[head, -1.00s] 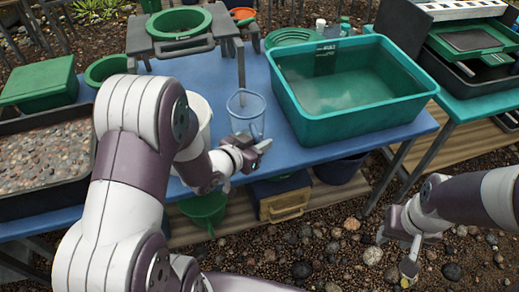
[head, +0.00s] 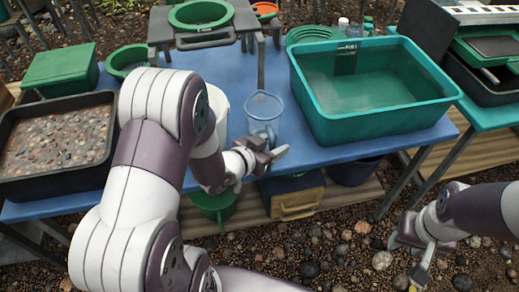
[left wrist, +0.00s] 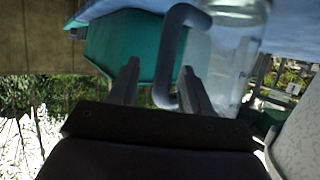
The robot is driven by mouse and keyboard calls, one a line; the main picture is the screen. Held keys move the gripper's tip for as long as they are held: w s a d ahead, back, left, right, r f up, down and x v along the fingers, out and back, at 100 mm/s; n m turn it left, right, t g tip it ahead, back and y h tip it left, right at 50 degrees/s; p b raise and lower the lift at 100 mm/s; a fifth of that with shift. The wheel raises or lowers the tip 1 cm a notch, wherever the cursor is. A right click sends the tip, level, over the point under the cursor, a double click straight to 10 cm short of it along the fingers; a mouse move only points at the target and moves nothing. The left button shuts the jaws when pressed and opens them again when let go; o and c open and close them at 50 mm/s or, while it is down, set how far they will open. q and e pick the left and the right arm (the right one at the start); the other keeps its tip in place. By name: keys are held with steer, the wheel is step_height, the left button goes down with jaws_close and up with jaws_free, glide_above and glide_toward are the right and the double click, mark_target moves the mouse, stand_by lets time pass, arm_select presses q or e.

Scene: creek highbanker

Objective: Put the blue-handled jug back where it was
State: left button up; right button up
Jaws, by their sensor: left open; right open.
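The clear jug (head: 263,104) stands upright on the blue table, left of the teal tub. It also shows at the top of the left wrist view (left wrist: 228,50), where its grey-blue handle (left wrist: 168,60) hangs between the two fingers. My left gripper (head: 274,154) is open at the table's front edge, just in front of the jug; the wrist view does not show clear contact with the handle. My right gripper (head: 422,268) is open and empty over the gravel at the lower right.
The teal tub (head: 395,122) of water stands right of the jug. A white container (head: 218,108), partly behind my left arm, is on its left. A grey stand with a green pan (head: 200,14) is behind. A gravel tray (head: 100,165) lies at the left.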

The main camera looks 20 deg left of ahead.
arm_select(q)
steer(key=s+a+r+n+g+y+p, duration=0.2)
steer(key=s+a+g+y, duration=0.4)
steer(key=s, duration=0.3)
steer(key=s+d+r+n+g+h, duration=0.1)
steer(key=s+d+r+n+g, duration=0.1)
steer(key=s+d+g, duration=0.4)
step_height(320, 180, up, 11)
steer(key=a+p, duration=0.2)
steer(key=p, duration=0.9)
steer(key=shift+s+r+t, duration=0.15)
steer(key=shift+s+t, duration=0.15)
steer(key=shift+t, duration=0.1)
steer(key=shift+w, duration=0.1)
